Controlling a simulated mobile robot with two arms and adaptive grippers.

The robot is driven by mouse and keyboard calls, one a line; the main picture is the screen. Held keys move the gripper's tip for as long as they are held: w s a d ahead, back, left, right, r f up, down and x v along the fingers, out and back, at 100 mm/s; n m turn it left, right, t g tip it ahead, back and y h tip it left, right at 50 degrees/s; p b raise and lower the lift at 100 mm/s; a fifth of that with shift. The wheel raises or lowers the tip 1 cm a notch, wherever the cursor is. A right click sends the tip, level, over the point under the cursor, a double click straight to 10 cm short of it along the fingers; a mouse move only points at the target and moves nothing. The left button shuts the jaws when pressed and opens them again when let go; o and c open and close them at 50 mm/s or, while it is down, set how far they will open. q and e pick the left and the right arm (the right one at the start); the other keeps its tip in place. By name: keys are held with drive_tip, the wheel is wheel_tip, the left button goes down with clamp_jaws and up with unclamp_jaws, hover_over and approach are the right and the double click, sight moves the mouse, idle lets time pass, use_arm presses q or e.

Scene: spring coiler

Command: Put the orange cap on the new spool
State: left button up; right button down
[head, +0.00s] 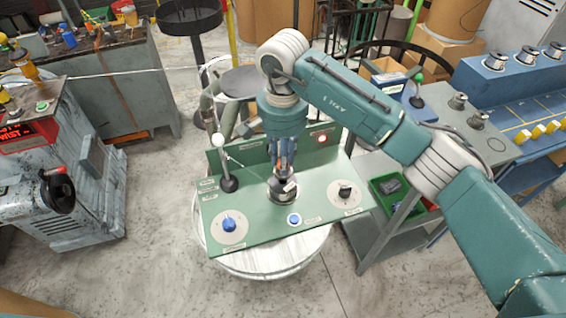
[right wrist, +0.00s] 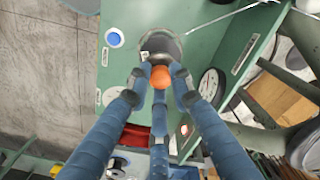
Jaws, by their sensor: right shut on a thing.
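My right gripper (head: 284,170) points down over the green panel (head: 325,200), above a round metal spool (head: 281,195). In the right wrist view its blue fingers (right wrist: 160,84) are closed around the orange cap (right wrist: 160,77). The cap sits between the fingertips, beside or over the edge of the metal spool (right wrist: 164,46) in that picture. I cannot tell whether cap and spool touch. The cap is hidden by the fingers in the head view. My left gripper is not in view.
The panel carries a white-knobbed lever (head: 220,155), a blue knob (head: 229,224), a blue button (head: 294,219) and a black knob (head: 345,190). At the right, a blue rack (head: 500,95) holds several metal spools and yellow blocks. A green bin (head: 392,192) is on a shelf.

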wheel_tip(320, 180, down, 2)
drive_tip(key=shift+f+p, duration=0.15)
drive_tip(key=shift+p, duration=0.2)
drive_tip(key=shift+f, duration=0.15)
drive_tip(key=shift+f+b, duration=0.45)
drive_tip(key=shift+b, duration=0.2)
drive_tip(key=shift+f, duration=0.2)
drive_tip(key=c, duration=1.5)
unclamp_jaws()
drive_tip(key=shift+r, duration=0.1)
drive_tip(key=shift+c, duration=0.2)
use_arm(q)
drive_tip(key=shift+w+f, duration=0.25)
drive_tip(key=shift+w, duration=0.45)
